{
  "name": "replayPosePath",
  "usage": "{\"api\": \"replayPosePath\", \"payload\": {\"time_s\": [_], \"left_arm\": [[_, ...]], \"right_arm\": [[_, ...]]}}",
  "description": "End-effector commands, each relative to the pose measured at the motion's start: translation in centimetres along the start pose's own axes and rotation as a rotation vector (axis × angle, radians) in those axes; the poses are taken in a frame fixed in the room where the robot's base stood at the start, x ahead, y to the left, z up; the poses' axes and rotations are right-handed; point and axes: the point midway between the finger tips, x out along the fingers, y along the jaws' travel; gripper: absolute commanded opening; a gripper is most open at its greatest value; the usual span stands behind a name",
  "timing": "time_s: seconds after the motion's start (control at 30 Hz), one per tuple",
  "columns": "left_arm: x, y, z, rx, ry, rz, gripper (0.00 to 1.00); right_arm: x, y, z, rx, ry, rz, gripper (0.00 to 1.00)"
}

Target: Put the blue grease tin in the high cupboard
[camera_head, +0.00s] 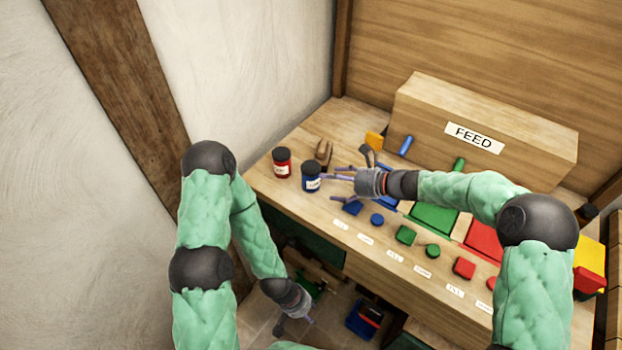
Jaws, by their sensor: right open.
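The blue grease tin (311,178), with a dark lid and a pale label, stands upright at the left part of the wooden bench. My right gripper (335,174) is open, just right of the tin, its fingers pointing left towards it. I cannot tell whether the fingertips touch the tin or reach around it. My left gripper (303,322) hangs low in front of the bench, away from the tin; its small fingers do not show whether they are apart. The high cupboard is not in this view.
A red tin (282,163) stands close left of the blue one, and a brown pronged object (323,152) behind it. A wooden FEED box (485,120) stands at the back. Coloured blocks and labels line the bench front. A wall rises at left.

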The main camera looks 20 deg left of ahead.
Motion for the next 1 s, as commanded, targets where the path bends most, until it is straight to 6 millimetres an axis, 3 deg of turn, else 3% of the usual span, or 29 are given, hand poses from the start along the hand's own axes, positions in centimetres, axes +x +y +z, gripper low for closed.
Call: {"api": "replayPosePath", "payload": {"time_s": [0.27,0.6,0.83,0.87,1.0], "left_arm": [[0.8,-0.3,0.0,0.0,0.0,0.0,0.4],[2.6,-0.9,-0.1,0.0,0.0,0.0,0.4],[2.5,-0.9,-0.1,0.0,0.0,0.0,0.4],[2.5,-0.9,-0.1,0.0,0.0,0.0,0.4],[2.5,-0.9,-0.1,0.0,0.0,0.0,0.4]], "right_arm": [[2.2,-0.1,-0.1,-0.001,0.0,-0.001,0.86],[6.5,-0.2,0.1,0.0,0.0,0.0,0.86],[6.7,-0.2,0.3,0.0,0.0,-0.001,0.86],[6.7,-0.2,0.3,0.0,0.0,-0.001,0.83],[6.7,-0.2,0.2,0.0,0.0,-0.001,0.44]]}}
